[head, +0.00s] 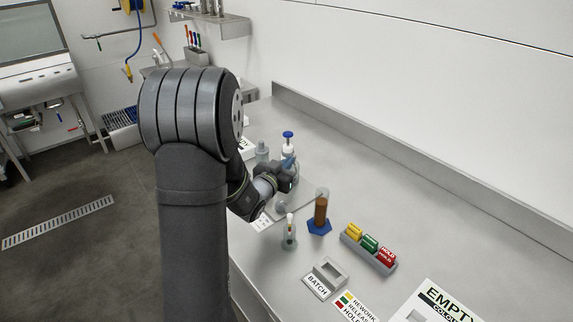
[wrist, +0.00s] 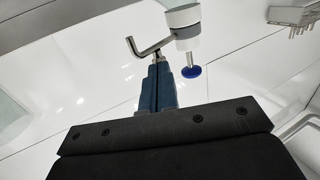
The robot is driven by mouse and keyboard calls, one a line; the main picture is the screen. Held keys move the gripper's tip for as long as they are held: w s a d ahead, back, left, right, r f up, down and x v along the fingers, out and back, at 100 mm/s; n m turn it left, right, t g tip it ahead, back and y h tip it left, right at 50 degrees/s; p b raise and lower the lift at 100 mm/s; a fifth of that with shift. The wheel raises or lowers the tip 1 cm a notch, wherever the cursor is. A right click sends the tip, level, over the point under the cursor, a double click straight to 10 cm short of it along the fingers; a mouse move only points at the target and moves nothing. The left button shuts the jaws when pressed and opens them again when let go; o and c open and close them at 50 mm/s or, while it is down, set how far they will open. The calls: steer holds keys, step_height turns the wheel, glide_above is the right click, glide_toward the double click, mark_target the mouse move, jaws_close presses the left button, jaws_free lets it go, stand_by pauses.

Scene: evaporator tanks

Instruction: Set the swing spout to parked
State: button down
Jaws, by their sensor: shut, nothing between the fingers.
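The swing spout (wrist: 152,48) is a thin metal tube with a hooked end. In the wrist view it reaches left from a white and grey dispenser head (wrist: 184,30) with a blue knob (wrist: 191,71). The dispenser also shows in the head view as a white bottle top (head: 288,148) with a blue knob; my gripper partly hides its lower part. My gripper (wrist: 157,62) has its blue fingers together and empty, with the tips right by the spout's tube. I cannot tell whether they touch it. In the head view my gripper (head: 289,160) is beside the dispenser.
A cylinder of brown liquid (head: 321,210) on a blue base and a small clear vessel (head: 289,238) stand nearer on the bench. A grey rack (head: 369,252) holds yellow, green and red blocks. A BATCH holder (head: 325,278) lies in front.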

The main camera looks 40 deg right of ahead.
steer(key=shift+s+d, duration=0.45)
steer(key=shift+d, duration=0.4)
steer(key=shift+s+d, duration=0.45)
steer(key=shift+d, duration=0.35)
steer(key=s+a, duration=1)
steer(key=shift+r, duration=0.35)
